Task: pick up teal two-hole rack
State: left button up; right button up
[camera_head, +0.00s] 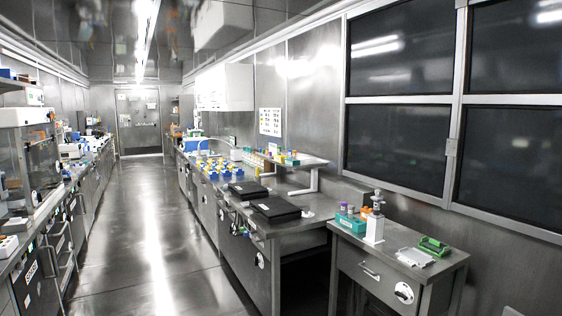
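A teal rack (350,223) sits at the left end of the small steel side table (447,262) on the right. Small purple-topped and grey pieces show at its top. I cannot make out its holes at this size. Neither of my grippers shows in this view.
A white stand with a grey top (375,222) is close to the right of the rack, with orange items (365,212) behind. A white tray (415,257) and green holder (433,246) lie further right. Black cases (275,209) sit on the adjoining bench. The aisle floor (155,230) is clear.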

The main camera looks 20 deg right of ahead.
aim_at(287, 162)
jog(key=i+l+u, duration=0.1)
jog(key=i+u, duration=0.15)
jog(key=i, duration=2.45)
jog(key=i+j+z, duration=0.25)
jog(key=i, duration=0.5)
jog(key=i+j+z, duration=0.2)
jog(key=i+j, duration=0.3)
jog(key=i, duration=0.2)
jog(key=i+j+z, duration=0.25)
jog(key=i+j, duration=0.3)
jog(key=i, duration=0.15)
